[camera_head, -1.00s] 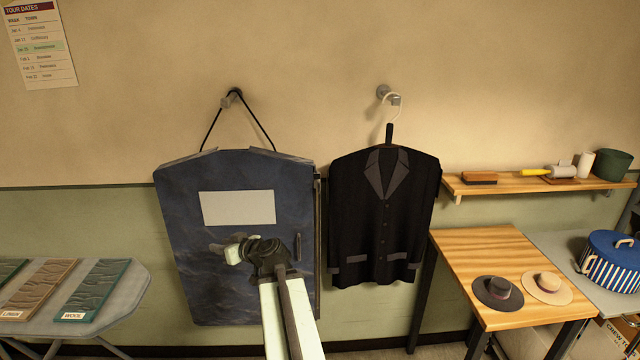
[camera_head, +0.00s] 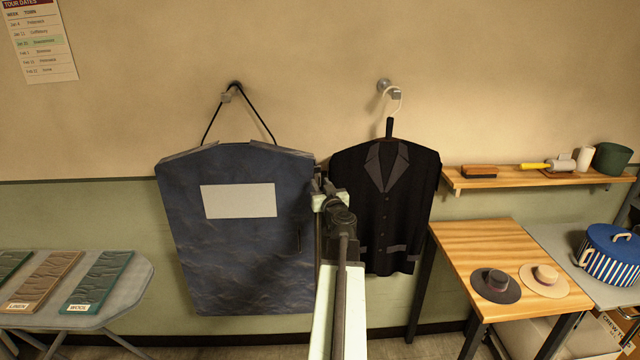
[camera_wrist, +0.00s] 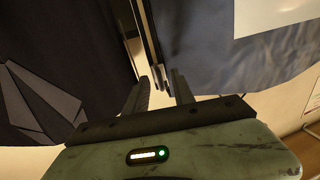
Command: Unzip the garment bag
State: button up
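The navy garment bag (camera_head: 235,250) hangs by a black cord from a wall hook. It has a pale blank label (camera_head: 238,200) and a small dark handle near its right edge. A dark zip edge (camera_head: 317,240) runs down its right side, partly hidden by my arm. In the wrist view the bag (camera_wrist: 215,50) is on the right, with dark edge strips (camera_wrist: 150,45) ending near my fingertips. My gripper (camera_head: 326,190) is at the upper right edge of the bag. In the wrist view my gripper (camera_wrist: 160,80) has its fingers apart. I see nothing clearly clamped; contact with the strips is unclear.
A black jacket (camera_head: 385,215) hangs close on the right, partly behind my arm. A wooden table (camera_head: 470,245) with two hats and a wall shelf (camera_head: 520,180) are further right. An ironing board (camera_head: 130,280) with fabric samples is at the left.

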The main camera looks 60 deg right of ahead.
jog(key=shift+x, duration=0.9)
grip_shut()
jog(key=shift+w+a, duration=0.1)
jog(key=shift+a, duration=0.05)
dwell(0.5)
